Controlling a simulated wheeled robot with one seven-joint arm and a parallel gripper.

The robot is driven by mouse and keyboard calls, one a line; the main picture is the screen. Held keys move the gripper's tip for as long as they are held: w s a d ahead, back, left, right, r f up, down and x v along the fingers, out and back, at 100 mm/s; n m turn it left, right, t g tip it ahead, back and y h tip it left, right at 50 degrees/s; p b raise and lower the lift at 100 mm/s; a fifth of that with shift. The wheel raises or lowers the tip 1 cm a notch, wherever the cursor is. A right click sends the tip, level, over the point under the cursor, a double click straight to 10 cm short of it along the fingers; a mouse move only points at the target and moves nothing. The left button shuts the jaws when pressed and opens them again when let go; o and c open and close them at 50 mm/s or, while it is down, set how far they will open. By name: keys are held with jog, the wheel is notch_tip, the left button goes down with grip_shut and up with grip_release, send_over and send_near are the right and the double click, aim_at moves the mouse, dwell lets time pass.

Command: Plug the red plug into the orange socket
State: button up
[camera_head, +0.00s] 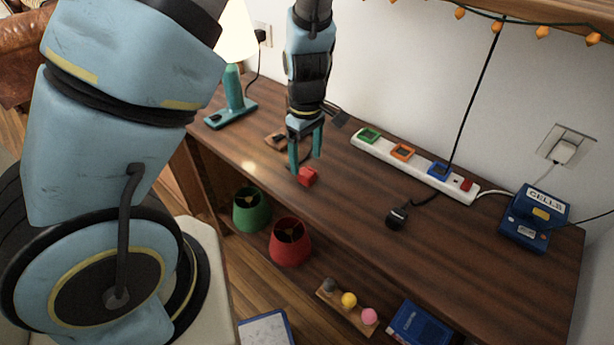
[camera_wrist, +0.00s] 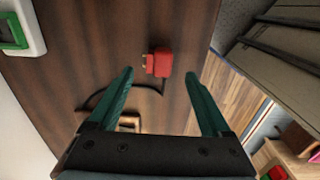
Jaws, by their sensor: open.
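The red plug (camera_head: 307,176) lies on the brown wooden table, and it also shows in the wrist view (camera_wrist: 160,64) with its pins pointing left and a dark cord behind it. My gripper (camera_head: 305,164) is open above the table, its teal fingers pointing down close to the plug. In the wrist view the plug sits ahead of and between the two fingertips (camera_wrist: 159,72), and the fingers are apart from it. The orange socket (camera_head: 402,152) is on a white power strip (camera_head: 420,168) along the wall, between a green socket (camera_head: 368,135) and a blue socket (camera_head: 438,170).
A black plug (camera_head: 397,217) with a cord lies in front of the strip. A blue box (camera_head: 534,218) stands at the right end, and a teal lamp (camera_head: 234,100) at the left.

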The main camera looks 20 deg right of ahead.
aim_at(307, 171)
notch_tip(307, 171, down, 5)
jog(key=shift+d+f, duration=0.1)
jog(key=shift+d, duration=0.05)
dwell(0.4)
jog(key=shift+c, duration=0.3)
grip_shut()
dwell(0.3)
notch_tip(307, 171, up, 10)
jog(key=shift+s+r+p, duration=0.1)
jog(key=shift+p, duration=0.35)
dwell(0.5)
